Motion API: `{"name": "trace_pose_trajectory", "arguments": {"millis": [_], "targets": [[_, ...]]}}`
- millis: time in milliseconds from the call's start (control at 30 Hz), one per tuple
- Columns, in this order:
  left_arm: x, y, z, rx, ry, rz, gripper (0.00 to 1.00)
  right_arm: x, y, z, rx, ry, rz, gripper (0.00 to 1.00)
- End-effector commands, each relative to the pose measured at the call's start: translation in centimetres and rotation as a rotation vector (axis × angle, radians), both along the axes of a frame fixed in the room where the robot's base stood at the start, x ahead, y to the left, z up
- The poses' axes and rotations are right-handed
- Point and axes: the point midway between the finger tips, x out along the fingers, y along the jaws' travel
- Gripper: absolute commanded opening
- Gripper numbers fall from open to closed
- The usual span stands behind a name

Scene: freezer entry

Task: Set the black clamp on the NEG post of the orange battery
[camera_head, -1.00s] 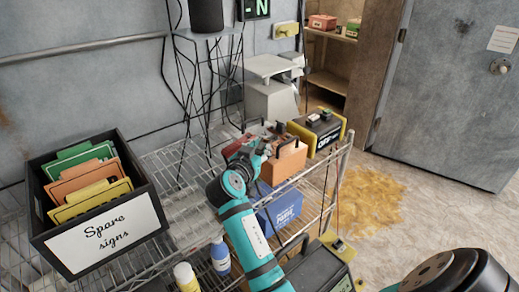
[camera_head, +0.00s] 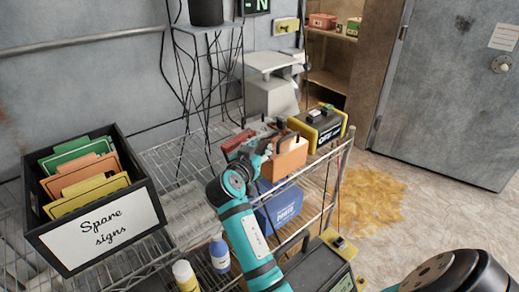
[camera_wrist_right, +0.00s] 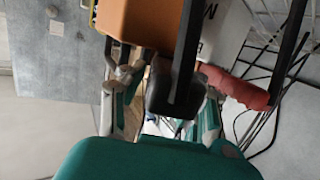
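The orange battery (camera_head: 290,160) sits on the wire shelf near its right end. It also shows in the wrist view (camera_wrist_right: 150,20), at the top. My right gripper (camera_head: 264,147) is at the battery's left side. In the wrist view its fingers (camera_wrist_right: 165,95) stand apart, on either side of a black part (camera_wrist_right: 176,92), which looks like the black clamp. I cannot tell whether they press on it, and the contact with any post is hidden. A red clamp handle (camera_wrist_right: 237,86) lies to the right of the fingers. My left gripper is not in view.
A black-and-yellow battery (camera_head: 320,128) stands behind the orange one. A blue box (camera_head: 282,208) is on the shelf below. A spare-signs bin (camera_head: 97,235) and bottles (camera_head: 220,255) are to the left. Cables hang behind the shelf.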

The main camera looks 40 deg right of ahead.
Motion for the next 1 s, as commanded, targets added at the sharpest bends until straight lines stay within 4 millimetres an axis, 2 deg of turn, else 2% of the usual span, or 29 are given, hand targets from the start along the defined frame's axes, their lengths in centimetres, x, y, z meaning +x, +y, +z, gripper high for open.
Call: {"name": "trace_pose_trajectory", "arguments": {"millis": [33, 100, 333, 467, 800, 1000], "targets": [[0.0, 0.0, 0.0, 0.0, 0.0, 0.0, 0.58, 0.0, 0.0, 0.0, 0.0, 0.0, 0.0, 0.41], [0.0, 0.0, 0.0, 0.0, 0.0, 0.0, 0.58, 0.0, 0.0, 0.0, 0.0, 0.0, 0.0, 0.48], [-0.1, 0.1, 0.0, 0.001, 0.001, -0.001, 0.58, 0.0, 0.0, -0.1, 0.002, 0.003, -0.001, 0.48], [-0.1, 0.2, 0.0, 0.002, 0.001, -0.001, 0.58, 0.0, 0.0, 0.7, 0.003, 0.0, 0.0, 0.48], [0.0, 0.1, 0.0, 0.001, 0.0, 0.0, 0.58, 0.1, 0.0, 7.0, 0.004, -0.006, 0.0, 0.48], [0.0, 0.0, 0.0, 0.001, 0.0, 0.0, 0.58, 0.0, 0.0, 9.4, 0.001, -0.001, 0.0, 0.48]]}}
